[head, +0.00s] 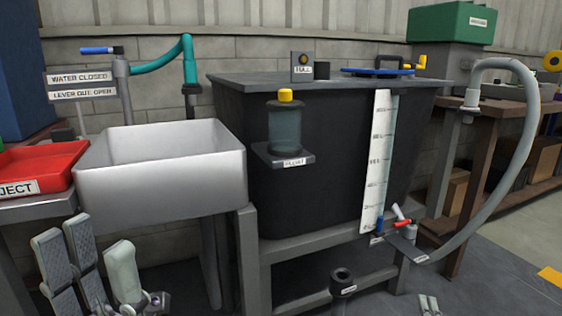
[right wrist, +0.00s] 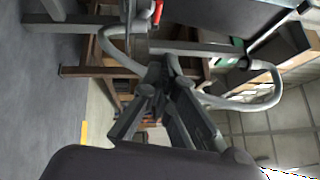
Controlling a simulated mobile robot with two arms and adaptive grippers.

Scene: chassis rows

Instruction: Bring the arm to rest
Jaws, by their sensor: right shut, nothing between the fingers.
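My left gripper (head: 88,262) is at the lower left of the head view, in front of the white basin. Its fingers point up and stand apart, with nothing seen between them. Only the fingertips of my right gripper (head: 429,304) show at the bottom edge of the head view, close together, below the hose and valve area. In the right wrist view the right gripper's dark fingers (right wrist: 160,75) come together and hold nothing. Most of both arms is out of view.
A dark tank (head: 320,160) on a grey stand fills the middle. Left of it are a white basin (head: 160,185) and a red tray (head: 40,165). A grey hose (head: 525,150) loops at the right, before a wooden bench (head: 470,180).

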